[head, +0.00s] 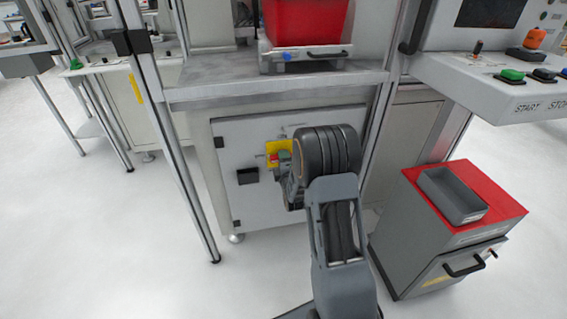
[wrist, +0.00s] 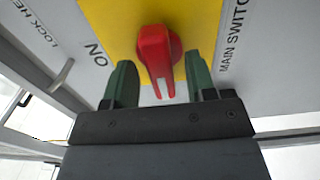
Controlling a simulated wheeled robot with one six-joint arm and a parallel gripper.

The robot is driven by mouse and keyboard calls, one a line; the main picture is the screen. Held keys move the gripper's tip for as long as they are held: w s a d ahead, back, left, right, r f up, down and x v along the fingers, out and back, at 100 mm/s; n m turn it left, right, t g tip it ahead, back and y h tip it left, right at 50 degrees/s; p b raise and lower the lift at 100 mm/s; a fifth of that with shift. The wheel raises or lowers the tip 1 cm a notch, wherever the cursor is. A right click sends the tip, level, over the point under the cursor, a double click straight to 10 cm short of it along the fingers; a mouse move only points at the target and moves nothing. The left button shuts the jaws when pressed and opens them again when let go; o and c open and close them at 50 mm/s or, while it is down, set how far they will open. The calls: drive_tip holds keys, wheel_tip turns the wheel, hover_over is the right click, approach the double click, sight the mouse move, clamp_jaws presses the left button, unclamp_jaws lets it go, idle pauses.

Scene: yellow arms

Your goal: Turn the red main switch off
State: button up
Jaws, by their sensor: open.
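The red main switch (wrist: 155,55) is a rotary knob with a forked handle on a yellow plate (wrist: 105,15). In the wrist view its handle points down, toward my gripper. My gripper (wrist: 161,74) is open, with one green finger on each side of the handle. Small gaps show between the fingers and the red handle, so I see no grip on it. In the head view the yellow plate (head: 271,147) is on the grey cabinet door, and my wrist and gripper hide much of the switch.
The grey cabinet door (head: 225,200) has a black latch (head: 247,176). A red bin (head: 305,20) stands on the shelf above. A red-topped drawer cabinet (head: 415,175) stands at the right, below a button console (head: 500,85). The floor at left is clear.

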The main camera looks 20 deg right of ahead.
drive_tip(key=s+a+p, duration=0.2)
drive_tip(key=s+p, duration=0.2)
drive_tip(key=s, duration=0.9)
drive_tip(key=shift+s+a, duration=0.25)
drive_tip(key=shift+a, duration=0.1)
wheel_tip(320, 180, down, 9)
drive_tip(key=s+m+g+y+p, duration=0.1)
drive_tip(key=s+m+g, duration=0.2)
drive_tip(key=m+g, duration=0.4)
drive_tip(key=s+a+r+m+g+y+p, duration=0.1)
drive_tip(key=r+p, duration=0.7)
drive_tip(key=r, duration=0.8)
drive_tip(key=s+a+r+m+g+p, duration=0.3)
drive_tip(key=s+r+p, duration=0.4)
drive_tip(key=r, duration=1)
drive_tip(key=s+a+r+m+g+y+p, duration=0.1)
drive_tip(key=s+a+r+m+g+p, duration=0.2)
drive_tip(key=r+p, duration=0.8)
wheel_tip(320, 180, up, 6)
drive_tip(key=s+a+m, duration=0.1)
drive_tip(key=s+a, duration=0.1)
drive_tip(key=shift+a+f+m+y, duration=0.25)
drive_tip(key=shift+a+m+y, duration=0.05)
